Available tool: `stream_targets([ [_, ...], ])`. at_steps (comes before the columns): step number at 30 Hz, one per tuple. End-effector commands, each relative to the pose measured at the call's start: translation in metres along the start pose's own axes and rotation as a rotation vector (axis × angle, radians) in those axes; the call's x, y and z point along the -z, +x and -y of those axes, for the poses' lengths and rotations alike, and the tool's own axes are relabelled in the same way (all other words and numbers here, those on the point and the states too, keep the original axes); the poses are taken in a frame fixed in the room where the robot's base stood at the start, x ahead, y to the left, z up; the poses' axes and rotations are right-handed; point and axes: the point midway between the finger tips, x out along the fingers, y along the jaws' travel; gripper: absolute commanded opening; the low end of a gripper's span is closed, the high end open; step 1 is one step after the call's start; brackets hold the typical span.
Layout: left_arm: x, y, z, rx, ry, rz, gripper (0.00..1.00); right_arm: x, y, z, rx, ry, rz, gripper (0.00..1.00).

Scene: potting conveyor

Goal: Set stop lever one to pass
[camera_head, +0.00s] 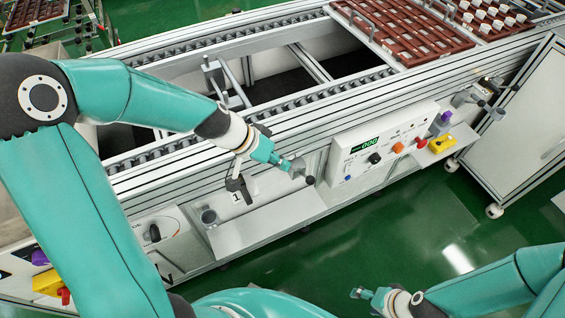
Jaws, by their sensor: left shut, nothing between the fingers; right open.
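Stop lever one has a dark bracket (238,183) on the conveyor's front rail, above a plate marked "1" (237,197). A small black knob (310,180) shows just right of my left fingertips. I cannot tell whether it belongs to this lever, and the lever's setting is unclear. My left gripper (297,167) is shut and empty, in front of the rail, right of the bracket and close to the knob. Whether it touches the knob is unclear. My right gripper (363,293) is open and empty, low over the green floor.
A control box (372,152) with a green display and knobs is right of my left gripper. A similar lever (480,95) sits farther right. A grey shelf (265,222) juts out below. Brown trays (400,32) stand on the conveyor. Floor in front is clear.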

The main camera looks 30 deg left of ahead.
Motion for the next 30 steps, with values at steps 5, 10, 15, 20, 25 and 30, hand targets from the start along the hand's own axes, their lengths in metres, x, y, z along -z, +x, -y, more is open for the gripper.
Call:
stream_targets([
  [5,-0.002,0.035,0.001,-0.003,-0.001,0.004,0.0,0.0,0.011,-0.004,0.0,0.0,0.0,0.64],
  [10,-0.002,0.06,0.001,-0.001,0.0,0.002,0.0,0.0,0.018,-0.006,0.0,0.0,0.0,0.64],
  [15,-0.001,0.072,0.0,-0.001,0.0,0.001,0.0,0.0,0.02,-0.007,0.0,0.0,0.0,0.64],
  [20,0.0,0.074,0.0,0.0,0.0,-0.001,0.0,0.0,0.02,-0.007,0.0,0.0,0.0,0.64],
  [25,0.0,0.074,0.0,0.0,0.0,0.0,0.0,0.0,0.02,-0.007,0.0,0.0,0.0,0.64],
  [30,0.0,0.076,-0.003,0.002,0.006,0.0,0.0,0.0,0.021,-0.008,0.0,0.0,0.0,0.64],
])
